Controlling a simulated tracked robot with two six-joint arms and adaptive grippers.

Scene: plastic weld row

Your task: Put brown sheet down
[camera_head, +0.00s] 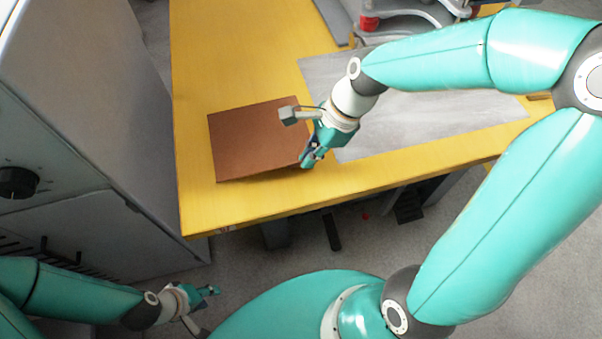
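The brown sheet (255,141) is a flat, roughly square board over the left front part of the yellow table (230,60). Its front edge shows a dark line, and I cannot tell whether it lies fully flat or is slightly raised. My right gripper (307,158) is at the sheet's right edge, near its front right corner, and appears closed on that edge. The fingertips partly hide the corner. My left gripper (214,291) is low at the left, away from the table and empty; its fingers appear apart.
A grey mat (430,122) lies on the table to the right of the sheet, partly behind my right arm. A machine with a red part (369,23) stands at the back. A grey cabinet (75,90) with a black knob (17,183) stands left. Bare table surrounds the sheet's left and back.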

